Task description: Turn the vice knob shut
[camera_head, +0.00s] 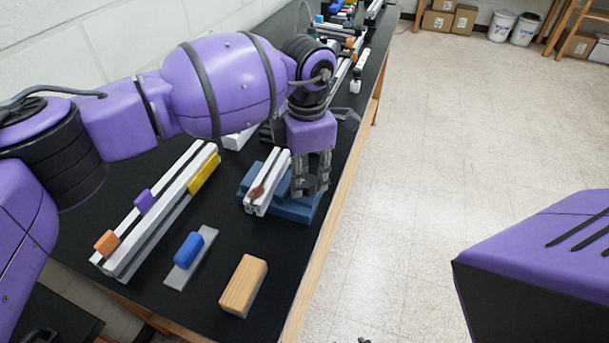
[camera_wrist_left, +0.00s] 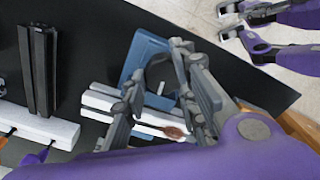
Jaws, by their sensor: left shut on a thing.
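The blue vice (camera_head: 305,210) sits on the black bench near its right edge, and its blue base also shows in the wrist view (camera_wrist_left: 142,58). A pale slotted extrusion piece (camera_head: 262,190) with a reddish-brown spot lies across it. My left gripper (camera_head: 311,185) points down at the vice's right side, shut on the dark vice knob (camera_head: 309,183). The fingers hide most of the knob, so its turn cannot be read. My right gripper (camera_wrist_left: 245,28) seems to show small at the top right of the wrist view, well apart from the vice; its opening is unclear.
A long extrusion rail (camera_head: 165,215) with orange, purple and yellow pieces lies left of the vice. A blue-handled tool (camera_head: 188,250) and a wooden block (camera_head: 243,285) lie in front. More parts crowd the bench's far end. Open floor (camera_head: 440,180) lies right of the bench.

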